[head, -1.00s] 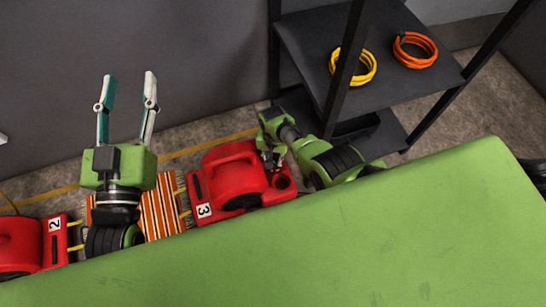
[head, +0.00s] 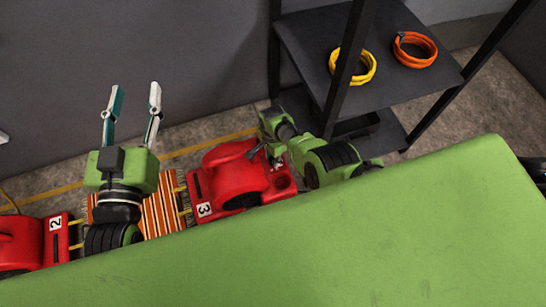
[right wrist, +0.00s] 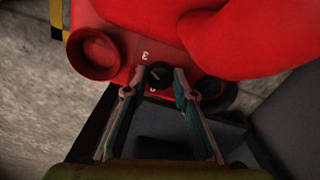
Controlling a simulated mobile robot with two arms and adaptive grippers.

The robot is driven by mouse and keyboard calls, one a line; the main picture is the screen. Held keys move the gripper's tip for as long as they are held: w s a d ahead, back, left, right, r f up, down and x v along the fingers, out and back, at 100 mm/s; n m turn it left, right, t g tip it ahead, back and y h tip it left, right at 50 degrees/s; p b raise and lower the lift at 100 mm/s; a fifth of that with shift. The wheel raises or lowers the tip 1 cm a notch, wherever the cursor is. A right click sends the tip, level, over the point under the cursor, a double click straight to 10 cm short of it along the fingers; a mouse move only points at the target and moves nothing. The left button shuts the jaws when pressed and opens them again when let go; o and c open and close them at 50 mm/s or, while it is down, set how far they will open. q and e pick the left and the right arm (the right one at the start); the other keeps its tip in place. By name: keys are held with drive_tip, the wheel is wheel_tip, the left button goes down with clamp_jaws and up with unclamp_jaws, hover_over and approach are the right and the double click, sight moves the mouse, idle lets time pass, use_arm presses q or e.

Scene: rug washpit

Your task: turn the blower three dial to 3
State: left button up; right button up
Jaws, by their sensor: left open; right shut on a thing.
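The red blower three (head: 232,170), with a white number 3 label, sits on the floor beyond the green surface. In the right wrist view, its black dial (right wrist: 158,73) has a light pointer line on its face. A white 3 is printed beside the dial, and another mark at the opposite side is partly hidden. My right gripper (right wrist: 156,84) is shut on the dial, a finger on either side; in the head view it reaches the blower's right end. My left gripper (head: 133,100) is open and empty, fingers up, left of blower three.
A red blower two (head: 30,244) stands at the lower left. A striped orange rug (head: 163,212) lies between the blowers. A black shelf (head: 320,60) with yellow (head: 362,68) and orange (head: 415,50) hose coils stands at right, close to my right arm.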

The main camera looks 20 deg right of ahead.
sight(273, 159)
idle(0.6)
drive_tip(key=o, duration=1.1)
drive_tip(key=shift+c, duration=0.2)
drive_tip(key=shift+r, duration=3.75)
drive_tip(key=shift+w, duration=0.1)
